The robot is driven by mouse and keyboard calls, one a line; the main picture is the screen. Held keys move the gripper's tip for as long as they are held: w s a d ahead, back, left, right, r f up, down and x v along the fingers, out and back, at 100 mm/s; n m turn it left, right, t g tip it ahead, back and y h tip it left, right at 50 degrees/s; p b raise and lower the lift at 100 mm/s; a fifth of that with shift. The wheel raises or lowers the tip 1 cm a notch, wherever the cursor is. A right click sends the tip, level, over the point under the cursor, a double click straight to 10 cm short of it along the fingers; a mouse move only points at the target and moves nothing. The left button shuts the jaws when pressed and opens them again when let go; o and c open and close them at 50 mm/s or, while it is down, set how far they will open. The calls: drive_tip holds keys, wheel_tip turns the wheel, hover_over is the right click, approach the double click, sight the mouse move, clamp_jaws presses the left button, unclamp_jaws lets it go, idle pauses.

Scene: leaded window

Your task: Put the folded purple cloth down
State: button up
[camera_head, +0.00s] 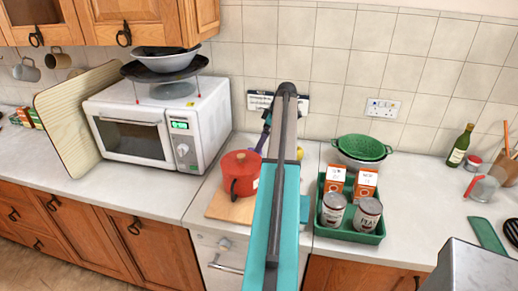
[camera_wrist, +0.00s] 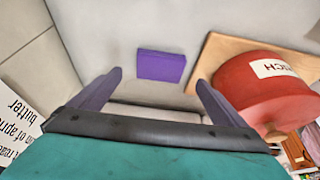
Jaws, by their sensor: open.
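The folded purple cloth (camera_wrist: 161,65) is a small flat rectangle in the wrist view. It lies on the pale worktop (camera_wrist: 130,25), beyond my fingertips and roughly centred between them. My gripper (camera_wrist: 160,79) is open, with its two purple fingers spread wide. Nothing is between the fingers, and a gap shows between them and the cloth. In the head view my arm covers most of this spot, and only a bit of purple by my gripper (camera_head: 262,139) shows left of the arm. The cloth cannot be made out there.
A red pot (camera_head: 240,172) stands on a wooden board (camera_head: 232,208) just left of my arm, close to my right finger in the wrist view. A green tray (camera_head: 347,235) with tins and cartons stands right of the arm. A microwave (camera_head: 160,125) is further left.

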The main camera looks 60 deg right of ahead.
drive_tip(key=shift+b+v, duration=0.45)
drive_tip(key=shift+v, duration=1.9)
